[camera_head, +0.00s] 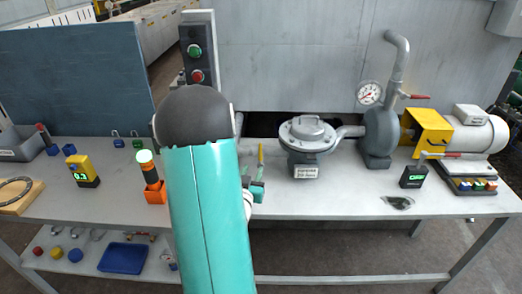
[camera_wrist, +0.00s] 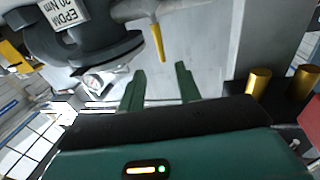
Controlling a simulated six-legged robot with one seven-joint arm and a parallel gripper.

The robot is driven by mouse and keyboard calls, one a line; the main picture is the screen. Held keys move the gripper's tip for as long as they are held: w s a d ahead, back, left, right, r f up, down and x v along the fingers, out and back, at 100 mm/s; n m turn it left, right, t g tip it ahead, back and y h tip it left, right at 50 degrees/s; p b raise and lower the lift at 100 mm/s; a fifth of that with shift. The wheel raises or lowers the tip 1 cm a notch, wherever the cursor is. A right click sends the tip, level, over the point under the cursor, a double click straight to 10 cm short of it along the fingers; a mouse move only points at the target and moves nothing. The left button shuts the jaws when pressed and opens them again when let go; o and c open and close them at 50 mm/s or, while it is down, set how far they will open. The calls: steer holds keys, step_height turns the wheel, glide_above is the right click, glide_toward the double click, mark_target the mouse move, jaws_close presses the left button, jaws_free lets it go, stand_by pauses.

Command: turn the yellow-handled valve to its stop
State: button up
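The yellow valve handle (camera_wrist: 157,42) is a thin tapered lever on a grey pipe in the wrist view. It points towards my gripper (camera_wrist: 160,74). In the head view the yellow handle (camera_head: 261,155) shows as a thin upright strip just left of the grey valve body (camera_head: 307,142). My gripper is open, with its two green fingers apart and nothing between them. The handle's tip lies just beyond the fingertips, roughly in line with the gap; the fingers do not appear to touch it. In the head view my arm partly hides the gripper (camera_head: 254,172).
The pump with its gauge (camera_head: 369,93) and bent pipe stands right of the valve. A yellow-guarded motor (camera_head: 468,132) is farther right. A button box (camera_head: 197,55) and orange beacon (camera_head: 153,184) stand left.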

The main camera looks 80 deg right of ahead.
mark_target(260, 152)
steer(key=d, duration=1.2)
steer(key=shift+w+f, duration=0.15)
steer(key=shift+c, duration=0.2)
jaws_close()
